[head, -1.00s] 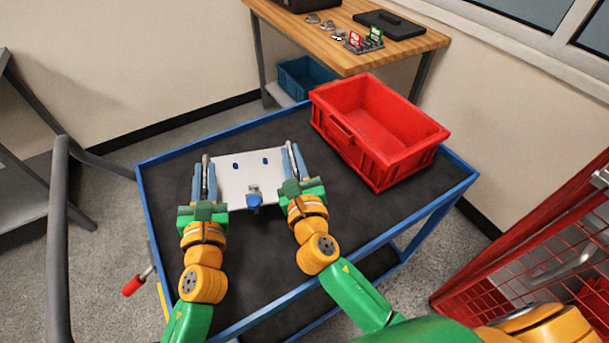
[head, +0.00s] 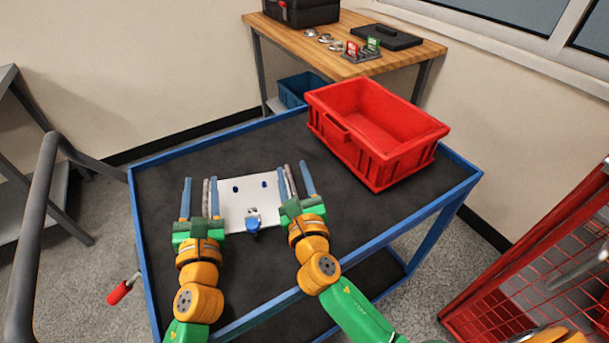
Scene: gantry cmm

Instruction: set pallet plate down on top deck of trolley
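The pallet plate (head: 262,191) is a pale flat plate with dark blue holes and a blue clamp-like part (head: 252,222) at its near edge. It lies on the dark top deck of the blue-framed trolley (head: 179,164), left of the red bin. A grey bar handle stands at each side of the plate. My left gripper (head: 200,198) is open, its blue fingers spread around the left handle. My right gripper (head: 296,181) is open, its fingers apart around the right handle. The plate's underside is hidden.
The red bin (head: 358,145) stands on the deck's right part. A wooden bench (head: 318,52) with a black case and small parts is behind. Red mesh (head: 500,295) stands at right, a grey rail (head: 33,230) at left. Bare deck surrounds the plate.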

